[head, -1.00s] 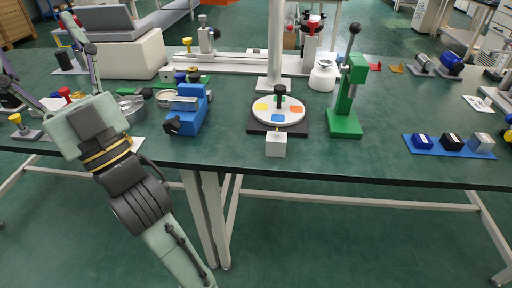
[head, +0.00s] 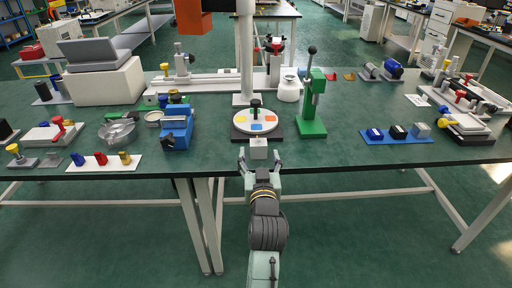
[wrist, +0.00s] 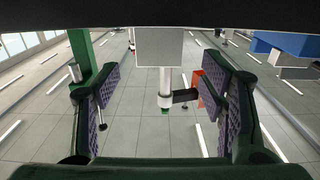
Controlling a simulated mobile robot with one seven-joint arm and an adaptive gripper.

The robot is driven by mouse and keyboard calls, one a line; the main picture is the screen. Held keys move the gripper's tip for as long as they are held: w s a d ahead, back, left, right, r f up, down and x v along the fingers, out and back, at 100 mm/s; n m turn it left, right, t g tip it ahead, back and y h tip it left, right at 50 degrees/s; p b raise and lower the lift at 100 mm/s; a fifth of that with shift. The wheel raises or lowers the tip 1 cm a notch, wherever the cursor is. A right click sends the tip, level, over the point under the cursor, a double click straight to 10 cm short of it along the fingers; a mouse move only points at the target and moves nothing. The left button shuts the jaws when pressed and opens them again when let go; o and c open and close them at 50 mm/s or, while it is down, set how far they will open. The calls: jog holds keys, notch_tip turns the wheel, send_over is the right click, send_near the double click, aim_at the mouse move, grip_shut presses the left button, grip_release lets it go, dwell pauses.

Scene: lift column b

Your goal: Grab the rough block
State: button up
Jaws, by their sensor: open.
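My gripper (head: 259,158) is open at the front edge of the green bench, its fingers pointing toward the turntable. A plain whitish block (head: 258,148) stands in front of the turntable, between or just beyond the fingertips. In the wrist view this pale block (wrist: 159,47) shows at the top centre, between the two open fingers with space on each side. Other small blocks sit on a blue mat (head: 372,140) at the right.
The turntable (head: 243,119) with coloured patches stands right behind the block. A green press (head: 312,128) is close on its right, a blue vise (head: 176,132) on its left. A white plate (head: 89,166) with small coloured blocks lies front left.

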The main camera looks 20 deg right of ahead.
aim_at(259, 147)
jog(key=shift+p+x, duration=0.95)
jog(key=shift+x, duration=2.1)
jog(key=shift+s, duration=0.1)
jog(key=shift+c, duration=0.5)
jog(key=c, duration=1.2)
jog(key=shift+c, duration=0.2)
